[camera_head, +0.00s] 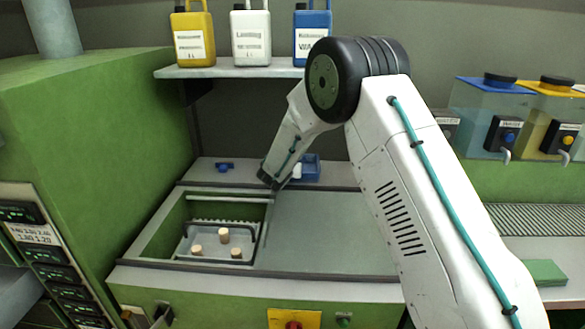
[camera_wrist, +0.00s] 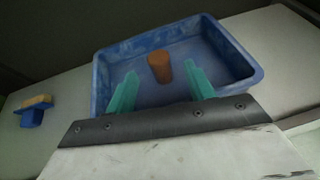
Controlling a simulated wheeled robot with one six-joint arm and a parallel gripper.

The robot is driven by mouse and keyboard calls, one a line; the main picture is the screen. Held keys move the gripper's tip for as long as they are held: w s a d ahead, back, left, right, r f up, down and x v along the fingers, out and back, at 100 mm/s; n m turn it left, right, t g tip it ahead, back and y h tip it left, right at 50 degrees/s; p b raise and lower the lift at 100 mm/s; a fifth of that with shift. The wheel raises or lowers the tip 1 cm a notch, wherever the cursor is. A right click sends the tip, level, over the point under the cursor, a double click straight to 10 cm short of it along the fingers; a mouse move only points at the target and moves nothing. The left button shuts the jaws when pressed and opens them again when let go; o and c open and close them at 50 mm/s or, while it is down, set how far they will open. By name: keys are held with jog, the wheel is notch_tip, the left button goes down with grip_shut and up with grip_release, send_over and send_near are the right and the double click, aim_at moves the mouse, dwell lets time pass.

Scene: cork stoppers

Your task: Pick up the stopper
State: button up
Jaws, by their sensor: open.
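In the wrist view an orange-brown cork stopper (camera_wrist: 159,67) stands in a blue tray (camera_wrist: 240,57), towards its far wall. My gripper (camera_wrist: 160,84) has two green fingers spread apart, reaching over the near side of the tray. The stopper shows between and beyond the fingertips; I cannot tell whether it is between them in depth. In the head view my arm reaches down to the blue tray (camera_head: 311,169) on the back ledge, and the fingers are hidden there. Several other light cork stoppers (camera_head: 223,235) stand in a basket (camera_head: 211,256) in the sunken basin.
A small blue object with a tan top (camera_wrist: 33,110) lies left of the tray; a small blue object (camera_head: 224,167) shows on the ledge in the head view. Yellow, white and blue canisters (camera_head: 250,35) stand on a shelf (camera_head: 225,70) above. A green cabinet (camera_head: 95,130) rises at left.

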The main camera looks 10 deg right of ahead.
jog(key=shift+x, duration=1.2)
jog(key=c, duration=1)
jog(key=shift+r, duration=0.1)
